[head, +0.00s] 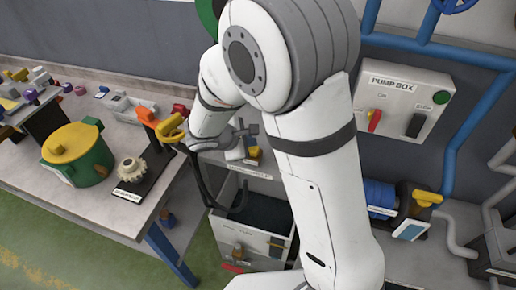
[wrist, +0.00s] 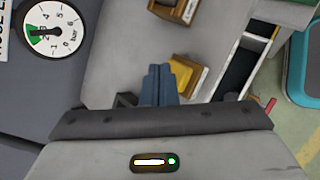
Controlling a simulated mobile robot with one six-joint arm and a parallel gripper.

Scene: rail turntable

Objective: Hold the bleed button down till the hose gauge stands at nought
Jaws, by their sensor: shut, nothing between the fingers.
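The round white hose gauge (wrist: 50,28) is at the top left of the wrist view, with a green band and a scale marked in bar. Its dark needle seems to lie toward the green band, away from the 0 mark; the exact reading is too small to tell. My gripper (wrist: 158,70) is shut and empty, its blue-grey fingers together. A yellow piece on a brown block (wrist: 184,74) is just right of the fingertips; I cannot tell whether they touch. I cannot identify the bleed button for certain. In the head view my arm partly hides this area.
Another brown block (wrist: 176,10) is beyond the fingers. A dark open bin (head: 262,210) stands below. The left bench holds a green and yellow pot (head: 75,158) and a pale gear (head: 131,169). The pump box (head: 402,95) is on the wall at right, with blue pipes beside it.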

